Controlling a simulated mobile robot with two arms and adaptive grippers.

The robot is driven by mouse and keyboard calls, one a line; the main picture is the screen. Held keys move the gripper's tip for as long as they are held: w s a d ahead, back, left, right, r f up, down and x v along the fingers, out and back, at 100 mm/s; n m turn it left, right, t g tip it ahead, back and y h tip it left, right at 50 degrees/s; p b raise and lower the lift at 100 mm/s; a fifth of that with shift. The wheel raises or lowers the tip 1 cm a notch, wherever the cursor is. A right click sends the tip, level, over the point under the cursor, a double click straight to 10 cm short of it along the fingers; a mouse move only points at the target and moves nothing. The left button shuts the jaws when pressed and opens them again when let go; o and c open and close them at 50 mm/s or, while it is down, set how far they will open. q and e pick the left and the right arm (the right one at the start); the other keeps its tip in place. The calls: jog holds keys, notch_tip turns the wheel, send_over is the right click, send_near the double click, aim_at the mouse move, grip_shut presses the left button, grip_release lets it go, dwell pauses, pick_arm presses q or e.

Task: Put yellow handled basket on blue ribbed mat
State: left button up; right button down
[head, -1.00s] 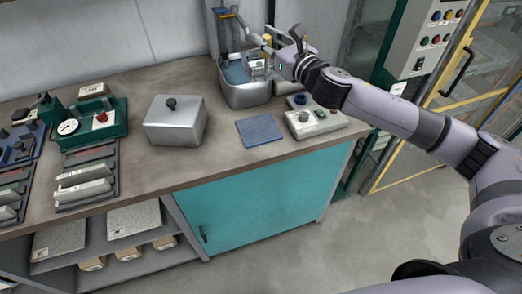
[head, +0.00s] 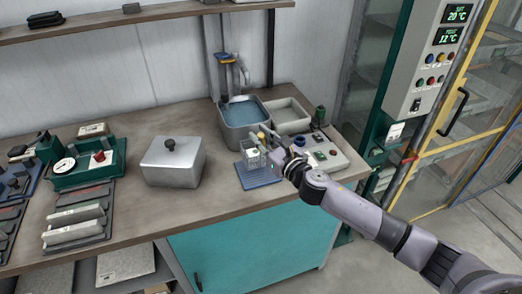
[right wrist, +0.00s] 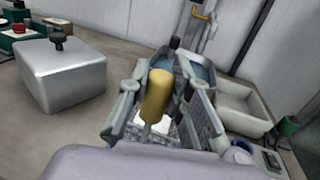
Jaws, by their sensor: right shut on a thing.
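The yellow handled basket (head: 251,155) is a small wire basket with something pale inside. It is over the blue ribbed mat (head: 265,180), toward the mat's back part; I cannot tell if it touches the mat. My right gripper (head: 267,138) is shut on the basket's handle, coming in from the right. In the right wrist view the yellow handle (right wrist: 157,96) stands between the two fingers, with the wire mesh partly hidden below. The gripper hides part of the basket's right side. My left gripper is out of view.
A metal tank of bluish liquid (head: 240,132) stands behind the mat, with an empty pale tray (head: 290,128) to its right. A grey control box (head: 328,160) is right of the mat. A lidded metal box (head: 172,176) is at left, with bare bench between.

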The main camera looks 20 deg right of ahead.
notch_tip(320, 180, down, 3)
jog(key=shift+f+b, duration=0.15)
jog(key=shift+b, duration=0.3)
jog(key=shift+f, duration=0.6)
jog(key=c, duration=1.5)
grip_release()
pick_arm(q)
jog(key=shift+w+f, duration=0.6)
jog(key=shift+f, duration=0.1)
pick_arm(e)
jog(key=shift+o, duration=0.2)
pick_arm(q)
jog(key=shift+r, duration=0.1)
pick_arm(e)
jog(key=shift+r, duration=0.15)
